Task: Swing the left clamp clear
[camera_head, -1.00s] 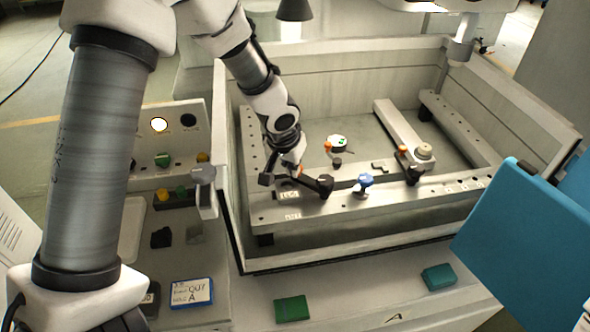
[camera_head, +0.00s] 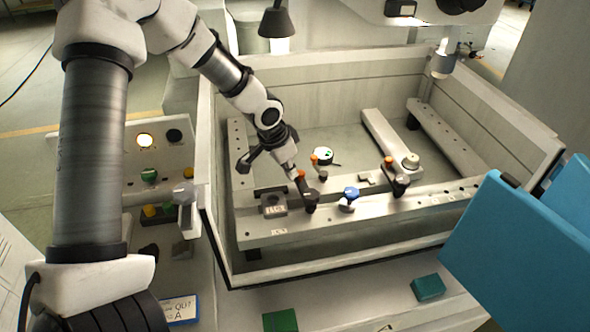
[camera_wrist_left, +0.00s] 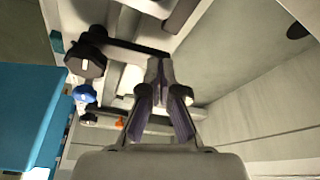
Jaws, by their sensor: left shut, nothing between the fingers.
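The left clamp has a black knob (camera_head: 310,201) on the front rail (camera_head: 360,213) and a short dark arm with an orange tip (camera_head: 300,174). Its arm points back and slightly left from the knob, beside a small grey block (camera_head: 273,205) on the rail. My left gripper (camera_head: 292,168) is shut and empty, its fingertips close against or at the orange tip; exact contact is unclear. In the left wrist view the shut fingers (camera_wrist_left: 160,68) lie near the end of a dark arm running from the black knob (camera_wrist_left: 86,60). My right gripper is not in view.
A blue knob (camera_head: 349,196) stands just right of the left clamp. Another black-knobbed clamp (camera_head: 400,184) is farther right. The tank walls (camera_head: 207,215) surround the rails. A nozzle (camera_head: 442,64) hangs at back right. A large teal panel (camera_head: 520,245) fills the right foreground.

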